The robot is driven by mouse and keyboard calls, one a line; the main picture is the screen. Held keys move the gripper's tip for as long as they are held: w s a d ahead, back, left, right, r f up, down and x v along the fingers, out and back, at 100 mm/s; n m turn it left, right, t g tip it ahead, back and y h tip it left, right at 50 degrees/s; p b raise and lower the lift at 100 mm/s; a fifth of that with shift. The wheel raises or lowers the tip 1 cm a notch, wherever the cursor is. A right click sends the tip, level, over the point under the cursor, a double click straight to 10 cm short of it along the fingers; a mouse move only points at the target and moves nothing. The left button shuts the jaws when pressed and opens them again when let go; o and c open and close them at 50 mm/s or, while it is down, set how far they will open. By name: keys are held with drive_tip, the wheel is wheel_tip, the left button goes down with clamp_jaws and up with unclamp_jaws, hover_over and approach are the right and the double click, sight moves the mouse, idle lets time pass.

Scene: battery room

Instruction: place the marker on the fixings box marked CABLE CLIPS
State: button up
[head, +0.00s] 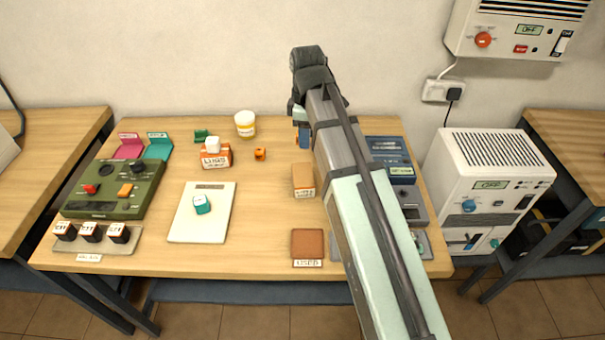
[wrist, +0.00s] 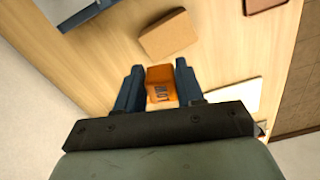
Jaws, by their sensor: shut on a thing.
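My gripper (wrist: 158,72) is shut on an orange block (wrist: 160,88) with dark lettering that I cannot read. The block sits between the two blue fingers. In the head view the gripper (head: 301,134) is over the back of the table, mostly hidden by my arm. A tan box (head: 303,174) with a white label stands just in front of it, also in the wrist view (wrist: 168,36). An orange and white labelled box (head: 215,161) stands to the left with a white block (head: 212,145) on it. I cannot read CABLE CLIPS on either label, nor tell which thing is the marker.
A pale board (head: 184,230) carries a teal block (head: 202,204). A brown pad (head: 307,243) lies at the front edge. A green device (head: 130,190), a yellow-banded tub (head: 245,124), a small orange piece (head: 260,154) and blue equipment (head: 388,150) stand around. The table centre is clear.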

sight(307, 174)
drive_tip(key=shift+s+d+f+n, duration=0.15)
drive_tip(key=shift+s+n, duration=0.5)
drive_tip(key=shift+n, duration=0.35)
drive_tip(key=shift+f, duration=5)
drive_tip(key=shift+f, duration=0.1)
drive_tip(key=o, duration=1)
drive_tip(key=shift+r, duration=6.1)
